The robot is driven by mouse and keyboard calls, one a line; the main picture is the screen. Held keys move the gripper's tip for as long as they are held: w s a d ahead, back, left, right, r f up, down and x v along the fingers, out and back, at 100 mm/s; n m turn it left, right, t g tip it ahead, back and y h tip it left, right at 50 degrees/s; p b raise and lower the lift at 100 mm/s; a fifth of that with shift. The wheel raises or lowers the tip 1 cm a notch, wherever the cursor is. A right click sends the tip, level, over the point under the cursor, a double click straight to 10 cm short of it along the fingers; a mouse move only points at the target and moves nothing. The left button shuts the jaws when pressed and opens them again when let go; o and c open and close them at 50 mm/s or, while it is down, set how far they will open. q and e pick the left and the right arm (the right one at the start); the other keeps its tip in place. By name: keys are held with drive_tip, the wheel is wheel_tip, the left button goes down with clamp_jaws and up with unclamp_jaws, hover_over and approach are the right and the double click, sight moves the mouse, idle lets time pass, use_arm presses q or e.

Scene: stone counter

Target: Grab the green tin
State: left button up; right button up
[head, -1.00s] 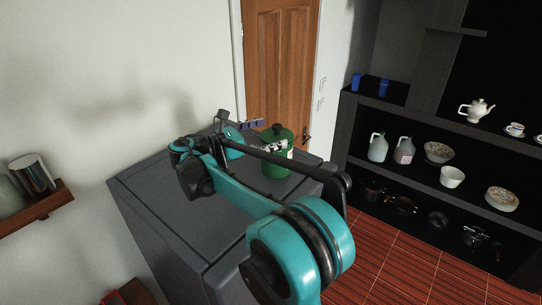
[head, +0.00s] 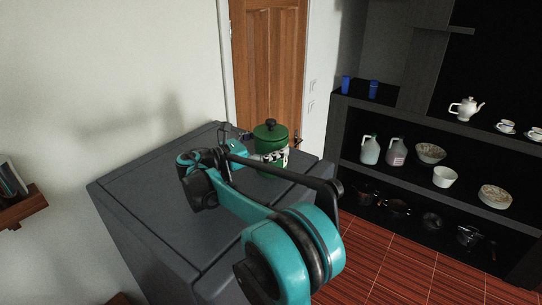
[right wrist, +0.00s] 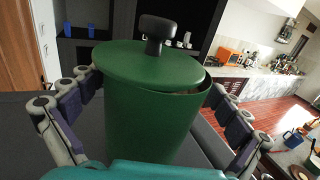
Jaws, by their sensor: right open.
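The green tin (head: 270,134) is a round, lidded canister with a black knob, standing upright on the dark grey cabinet top (head: 150,185). My right gripper (head: 260,147) is open at the tin, with one finger in front of its body in the head view. In the right wrist view the tin (right wrist: 152,110) fills the middle, between the spread fingers of the gripper (right wrist: 150,84). One finger is on each side, below the lid. I cannot tell whether they touch it. The lid sits slightly off the rim on the right. My left gripper is not in view.
A wooden door (head: 268,70) stands behind the cabinet. Dark shelves (head: 400,125) with jugs, bowls and a teapot are at the right. A small wall shelf (head: 22,208) is at the left. The cabinet top left of my arm is clear.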

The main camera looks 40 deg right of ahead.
drive_tip(key=d, duration=0.3)
drive_tip(key=shift+d+f, duration=0.1)
drive_tip(key=shift+f, duration=0.1)
drive_tip(key=shift+s, duration=0.1)
drive_tip(key=c, duration=0.6)
drive_tip(key=shift+r, duration=0.1)
drive_tip(key=c, duration=1)
drive_tip(key=shift+o, duration=0.2)
